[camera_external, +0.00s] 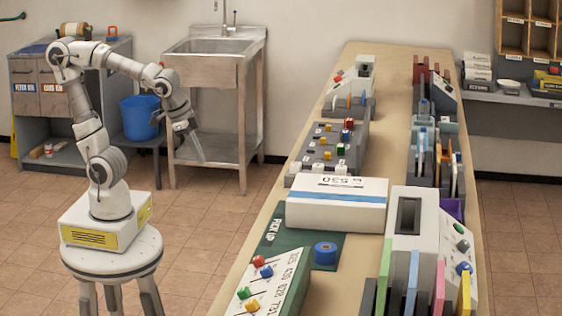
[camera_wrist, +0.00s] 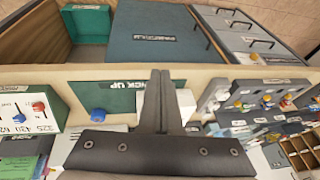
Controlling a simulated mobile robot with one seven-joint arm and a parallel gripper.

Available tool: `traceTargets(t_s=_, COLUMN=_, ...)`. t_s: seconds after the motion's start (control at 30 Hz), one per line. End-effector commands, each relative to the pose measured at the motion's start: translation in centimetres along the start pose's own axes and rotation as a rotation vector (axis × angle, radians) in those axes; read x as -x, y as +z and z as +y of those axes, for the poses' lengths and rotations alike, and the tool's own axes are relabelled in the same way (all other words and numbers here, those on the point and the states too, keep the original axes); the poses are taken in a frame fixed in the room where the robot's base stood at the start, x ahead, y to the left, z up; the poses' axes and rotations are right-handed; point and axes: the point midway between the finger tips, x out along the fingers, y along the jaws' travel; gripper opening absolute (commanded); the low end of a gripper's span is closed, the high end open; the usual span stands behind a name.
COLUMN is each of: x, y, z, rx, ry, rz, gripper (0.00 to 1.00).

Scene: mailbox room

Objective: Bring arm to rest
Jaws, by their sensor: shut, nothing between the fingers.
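My white arm (camera_external: 105,150) stands on a round stool-like base at the left in the external view. It bends up and then down to the right. My gripper (camera_external: 197,147) hangs over the tiled floor in front of the sink stand, left of the long table and apart from it. In the wrist view my gripper (camera_wrist: 160,75) shows its two dark fingers pressed together with nothing between them. The fingers overlap a green PICK UP mat (camera_wrist: 105,92) in that picture.
A metal sink (camera_external: 213,45) and a blue bucket (camera_external: 139,117) stand behind my arm. The floor between my base and the table is clear.

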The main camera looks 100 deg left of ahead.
Motion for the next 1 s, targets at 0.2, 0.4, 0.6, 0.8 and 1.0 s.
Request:
traceTargets(t_s=0.2, x=2.0, y=3.1, z=2.8, rx=0.029, ry=0.115, rz=0.113, gripper=0.00)
traceTargets(t_s=0.4, x=5.2, y=3.6, z=3.8, rx=0.035, ry=0.168, rz=0.166, gripper=0.00)
traceTargets(t_s=0.6, x=9.3, y=2.1, z=3.1, rx=0.034, ry=0.167, rz=0.164, gripper=0.00)
traceTargets(t_s=0.8, x=12.9, y=0.9, z=2.4, rx=0.035, ry=0.167, rz=0.163, gripper=0.00)
traceTargets(t_s=1.0, x=14.2, y=0.4, z=2.2, rx=0.035, ry=0.166, rz=0.163, gripper=0.00)
